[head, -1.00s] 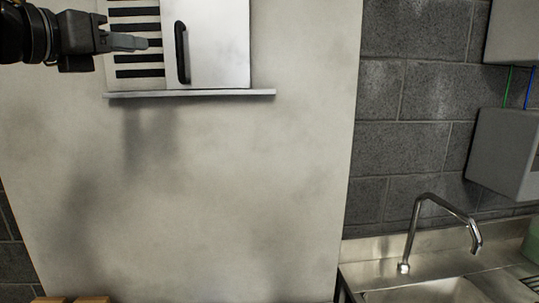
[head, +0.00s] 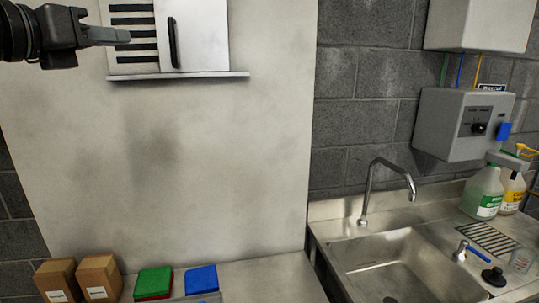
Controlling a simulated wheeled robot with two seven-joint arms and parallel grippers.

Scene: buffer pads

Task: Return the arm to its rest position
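My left gripper (head: 118,37) comes in at the upper left of the head view. It is held high, in front of the white wall panel and the slotted part of a wall cabinet (head: 204,40). Its grey fingers overlap from this side, so the gap between them does not show. Nothing is seen held in it. My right gripper is out of view. Green and red pads (head: 154,282) and a blue pad (head: 202,279) lie at the bottom edge, well below my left gripper.
Two brown cartons (head: 98,278) stand at the lower left. A steel sink (head: 400,258) with a tall faucet (head: 372,190) is on the right. A grey dispenser box (head: 463,122) hangs above it, with bottles (head: 484,192) beside the sink. A shelf ledge (head: 178,75) runs under the cabinet.

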